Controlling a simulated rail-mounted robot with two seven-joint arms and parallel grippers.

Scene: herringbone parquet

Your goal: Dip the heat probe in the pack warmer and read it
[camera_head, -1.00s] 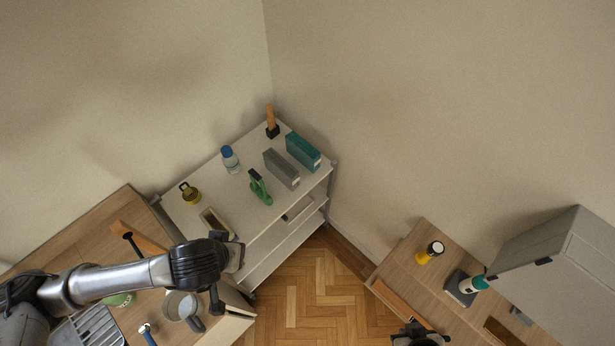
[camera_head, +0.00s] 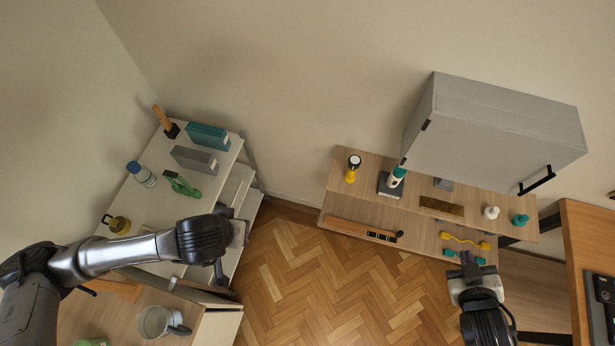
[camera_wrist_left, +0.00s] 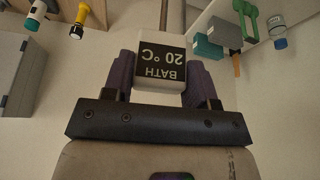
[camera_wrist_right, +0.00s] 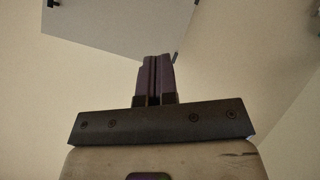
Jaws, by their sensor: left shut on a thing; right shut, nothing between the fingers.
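The heat probe (camera_wrist_left: 160,72) is in my left gripper (camera_wrist_left: 160,85). Its block has a black face with upside-down white text "BATH 20 °C", and a thin rod extends from it. In the head view my left gripper (camera_head: 230,240) is over the front edge of the white cart; the probe is not clear there. My right gripper (camera_head: 467,262) is shut and empty, in front of the low wooden shelf; its closed fingers show in the right wrist view (camera_wrist_right: 155,80). I cannot tell which thing is the pack warmer; a grey pot with a handle (camera_head: 158,321) stands at lower left.
The white cart (camera_head: 150,203) holds bottles, boxes and a green tool. The wooden shelf (camera_head: 345,203) holds a yellow-black item (camera_head: 352,169), a dark-based device (camera_head: 390,184) and small bottles. A grey cabinet (camera_head: 495,125) hangs above it. A wooden desk (camera_head: 590,235) is at right. Parquet between is clear.

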